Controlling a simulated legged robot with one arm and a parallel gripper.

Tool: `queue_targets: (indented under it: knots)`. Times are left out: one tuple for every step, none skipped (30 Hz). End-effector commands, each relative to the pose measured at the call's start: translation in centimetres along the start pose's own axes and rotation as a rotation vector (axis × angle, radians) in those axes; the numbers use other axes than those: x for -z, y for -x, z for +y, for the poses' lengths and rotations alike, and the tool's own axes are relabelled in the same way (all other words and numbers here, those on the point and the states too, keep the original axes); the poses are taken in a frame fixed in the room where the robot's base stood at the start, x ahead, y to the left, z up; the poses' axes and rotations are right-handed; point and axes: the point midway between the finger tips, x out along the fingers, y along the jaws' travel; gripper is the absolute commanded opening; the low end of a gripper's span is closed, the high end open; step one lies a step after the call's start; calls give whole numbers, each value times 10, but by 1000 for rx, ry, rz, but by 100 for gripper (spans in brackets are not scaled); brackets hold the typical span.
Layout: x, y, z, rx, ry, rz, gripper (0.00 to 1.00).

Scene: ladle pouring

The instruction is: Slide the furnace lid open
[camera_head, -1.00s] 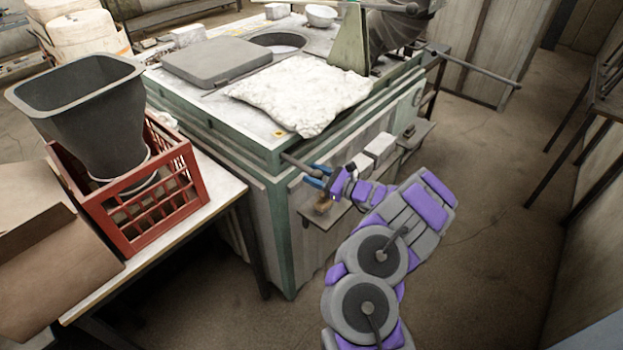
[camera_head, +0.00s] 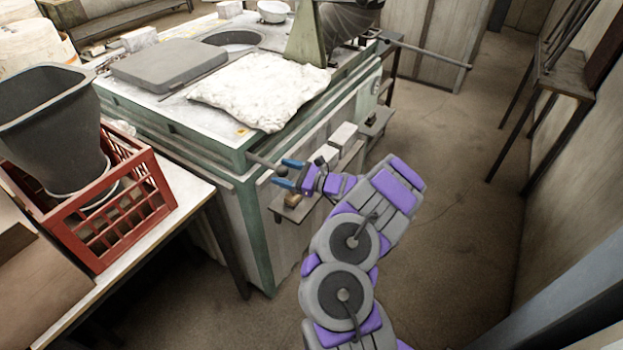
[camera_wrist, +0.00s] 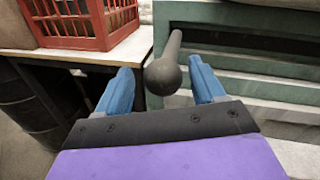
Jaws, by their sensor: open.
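The furnace lid (camera_head: 168,65) is a grey slab lying on the white furnace top, beside the round opening (camera_head: 232,38), which shows partly uncovered behind it. A thin rod runs along the lid's near right edge toward the front, and a dark handle with a ball end (camera_head: 262,162) sticks out past the furnace's front edge. My gripper (camera_head: 282,172) is at this handle, its blue fingers open. In the wrist view the handle's ball end (camera_wrist: 163,75) lies between the two open fingers (camera_wrist: 158,90), with gaps on both sides.
A crumpled white blanket (camera_head: 262,90) covers the furnace top by the rod. A red crate (camera_head: 100,205) holding a dark grey funnel-like vessel (camera_head: 50,125) stands on a table at left. A small shelf (camera_head: 300,200) juts from the furnace below my gripper.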

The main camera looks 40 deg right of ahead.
Motion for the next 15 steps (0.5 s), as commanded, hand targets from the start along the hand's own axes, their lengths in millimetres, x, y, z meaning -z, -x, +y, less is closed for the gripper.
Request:
queue_targets:
  knots:
    - [-1,9,-1,3,0,1,68]
    - [-1,15,-2,4,0,1,68]
    - [-1,24,-2,4,0,1,68]
    - [-1,30,-2,5,0,1,68]
    - [0,37,-2,5,-1,1,68]
    - [-1,47,-2,6,-1,1,68]
    - [-1,53,-2,5,-1,0,68]
    - [-1,60,-2,5,-1,-1,68]
    - [0,69,-2,4,-2,-1,68]
    - [-1,75,-1,4,-2,-1,68]
    - [0,82,-1,3,-2,0,68]
    - [0,91,-1,4,-1,1,68]
    - [0,97,-1,3,-1,2,68]
    - [0,104,-1,4,-1,2,68]
    - [1,112,-1,4,-1,3,68]
